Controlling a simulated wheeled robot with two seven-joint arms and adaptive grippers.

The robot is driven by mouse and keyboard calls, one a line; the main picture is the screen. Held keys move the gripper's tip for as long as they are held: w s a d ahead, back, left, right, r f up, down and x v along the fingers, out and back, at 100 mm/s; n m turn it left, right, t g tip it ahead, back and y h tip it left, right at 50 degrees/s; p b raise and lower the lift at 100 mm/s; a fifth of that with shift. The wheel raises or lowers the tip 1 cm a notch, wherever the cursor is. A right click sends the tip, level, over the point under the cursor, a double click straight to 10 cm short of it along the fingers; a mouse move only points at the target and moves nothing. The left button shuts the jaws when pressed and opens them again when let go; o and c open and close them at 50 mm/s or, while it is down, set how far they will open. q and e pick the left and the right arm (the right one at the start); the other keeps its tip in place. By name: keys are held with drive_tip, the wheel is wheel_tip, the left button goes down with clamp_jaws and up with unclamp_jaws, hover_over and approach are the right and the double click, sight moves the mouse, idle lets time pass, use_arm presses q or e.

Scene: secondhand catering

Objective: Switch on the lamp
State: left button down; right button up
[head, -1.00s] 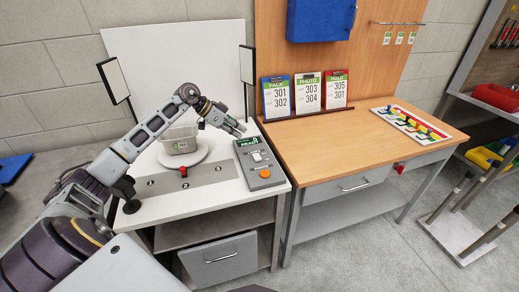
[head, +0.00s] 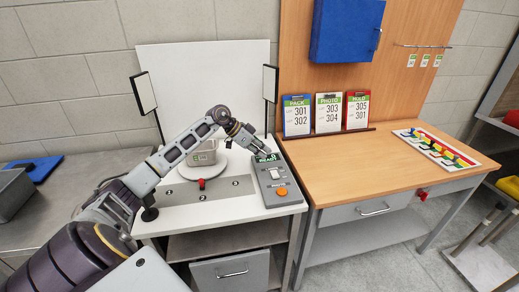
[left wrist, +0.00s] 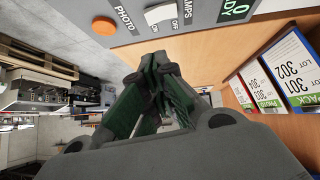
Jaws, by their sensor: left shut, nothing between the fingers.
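Two lamp panels, the left one (head: 146,92) and the right one (head: 270,83), stand on posts beside the white backdrop; I cannot tell whether they are lit. A grey control box (head: 264,190) sits at the right of the white table. It has a white rocker switch (head: 277,174) marked LAMPS, ON and OFF, an orange PHOTO button (head: 282,192) and a green READY display. The switch also shows in the left wrist view (left wrist: 160,14). My left gripper (head: 265,153) is shut and empty, at the box's far end by the display, apart from the switch. My right gripper is out of view.
A grey bin (head: 203,154) stands on a round white turntable behind my left arm. A red knob (head: 201,184) is on the table front. The wooden bench (head: 350,170) adjoins at right, with three lot cards and a coloured peg board (head: 440,150).

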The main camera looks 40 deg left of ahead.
use_arm(q)
hover_over(274, 175)
drive_tip(key=f, duration=0.4)
drive_tip(key=shift+a+p, duration=0.3)
drive_tip(key=shift+p, duration=0.05)
drive_tip(key=shift+d+f, duration=0.2)
drive_tip(key=shift+f, duration=1)
drive_tip(key=shift+d+f, duration=0.15)
drive_tip(key=shift+f, duration=1)
